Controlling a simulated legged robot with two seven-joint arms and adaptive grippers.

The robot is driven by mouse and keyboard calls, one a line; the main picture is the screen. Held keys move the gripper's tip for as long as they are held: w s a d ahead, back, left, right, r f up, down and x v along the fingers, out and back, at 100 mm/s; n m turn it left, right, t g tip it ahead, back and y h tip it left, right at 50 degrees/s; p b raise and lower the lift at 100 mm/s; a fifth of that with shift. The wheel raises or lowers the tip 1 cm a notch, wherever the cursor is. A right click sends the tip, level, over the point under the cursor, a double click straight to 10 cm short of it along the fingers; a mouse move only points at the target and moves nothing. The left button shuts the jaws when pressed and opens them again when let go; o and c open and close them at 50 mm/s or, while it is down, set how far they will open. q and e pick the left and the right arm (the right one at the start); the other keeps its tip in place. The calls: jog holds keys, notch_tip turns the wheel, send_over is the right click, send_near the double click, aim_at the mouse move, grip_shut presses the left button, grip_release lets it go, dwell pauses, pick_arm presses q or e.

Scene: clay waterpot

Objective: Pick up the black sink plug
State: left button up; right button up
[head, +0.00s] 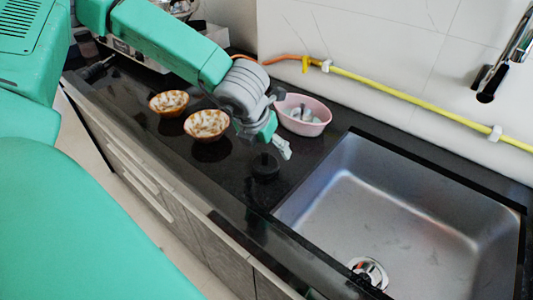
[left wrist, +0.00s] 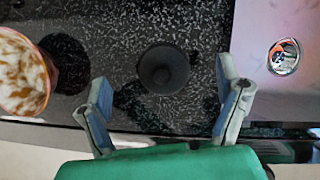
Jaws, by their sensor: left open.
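The black sink plug (head: 265,167) stands on the black counter just left of the sink in the head view. In the left wrist view the plug (left wrist: 163,69) is a round dark disc with a small raised middle, lying ahead of the fingertips and between their lines. My left gripper (head: 279,143) is above and close to the plug in the head view. Its two fingers, with blue-grey pads, are spread wide and empty in the left wrist view (left wrist: 164,97). The fingers are not around the plug. My right gripper is not seen.
The metal sink (head: 400,205) with a drain (head: 369,272) lies to the right. A pink bowl (head: 303,115) stands behind my left gripper. Two brown-and-white bowls (head: 207,124) (head: 169,102) stand to the left. A yellow hose (head: 400,92) runs along the wall.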

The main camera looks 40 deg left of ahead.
aim_at(267, 159)
pick_arm(q)
jog(key=x, duration=0.3)
jog(key=s+b+x, duration=0.1)
jog(key=x, duration=0.2)
jog(key=shift+f, duration=0.2)
jog(key=shift+s, duration=0.1)
jog(key=c, duration=1.3)
